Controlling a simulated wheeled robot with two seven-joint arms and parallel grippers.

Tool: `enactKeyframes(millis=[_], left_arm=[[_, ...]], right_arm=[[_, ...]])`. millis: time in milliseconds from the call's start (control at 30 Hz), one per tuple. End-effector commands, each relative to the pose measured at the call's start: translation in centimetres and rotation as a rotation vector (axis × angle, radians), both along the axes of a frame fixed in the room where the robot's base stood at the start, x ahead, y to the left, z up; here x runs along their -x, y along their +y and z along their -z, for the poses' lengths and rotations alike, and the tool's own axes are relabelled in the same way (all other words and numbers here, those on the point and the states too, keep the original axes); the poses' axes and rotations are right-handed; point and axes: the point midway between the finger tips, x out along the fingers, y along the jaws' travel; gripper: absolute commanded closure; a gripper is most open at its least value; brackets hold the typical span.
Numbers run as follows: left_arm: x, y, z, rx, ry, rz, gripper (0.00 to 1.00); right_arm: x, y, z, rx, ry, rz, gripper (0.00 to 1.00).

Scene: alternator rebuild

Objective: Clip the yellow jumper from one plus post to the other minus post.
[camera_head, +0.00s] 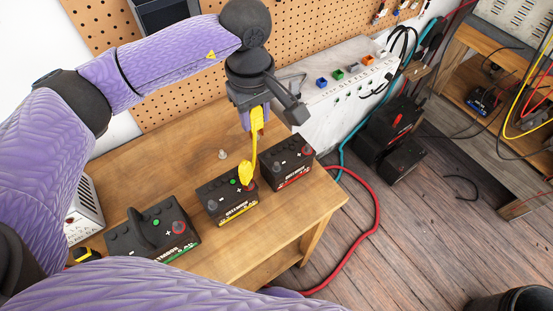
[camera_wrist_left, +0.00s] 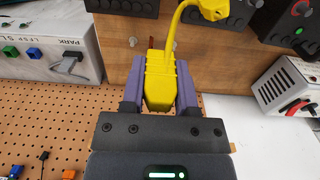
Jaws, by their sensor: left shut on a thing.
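The yellow jumper (camera_head: 257,121) hangs from my left gripper (camera_head: 254,118), which is shut on one of its clips above the table's back half. In the left wrist view that clip (camera_wrist_left: 160,80) sits between the fingers (camera_wrist_left: 160,97). The jumper's other clip (camera_head: 246,172) stands at the red plus side of the middle battery (camera_head: 233,208), which has a yellow stripe. It looks seated there, but it hides the post. The right battery (camera_head: 288,171), with a red stripe, stands just right of the held clip, its posts free. My right gripper is out of view.
A third battery (camera_head: 152,240) with a handle and green stripe stands at the front left of the wooden table (camera_head: 150,180). A small grey knob (camera_head: 222,154) is behind the middle battery. A white panel (camera_head: 345,90) and pegboard (camera_head: 190,90) back the table. A red cable (camera_head: 372,210) lies right.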

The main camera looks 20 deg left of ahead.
Motion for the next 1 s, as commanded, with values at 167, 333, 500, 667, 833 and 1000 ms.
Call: enactKeyframes(millis=[167,333,500,667,833,1000], left_arm=[[1.1,-3.8,0.0,0.002,-0.001,0.004,0.91],[1.3,-4.3,3.1,-0.001,0.001,-0.002,0.91],[1.3,-4.2,5.0,-0.001,0.001,-0.002,0.91],[1.3,-4.2,5.4,-0.001,-0.001,-0.002,0.91],[1.3,-4.2,5.2,0.000,-0.001,-0.002,0.91],[1.3,-4.2,5.3,0.000,-0.001,-0.002,0.91]], right_arm=[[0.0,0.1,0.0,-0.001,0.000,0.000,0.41],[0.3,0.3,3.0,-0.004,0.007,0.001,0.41],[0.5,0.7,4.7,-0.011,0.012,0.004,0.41],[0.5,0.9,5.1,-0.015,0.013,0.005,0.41],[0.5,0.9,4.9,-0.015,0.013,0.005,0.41],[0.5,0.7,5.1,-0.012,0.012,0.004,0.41]])
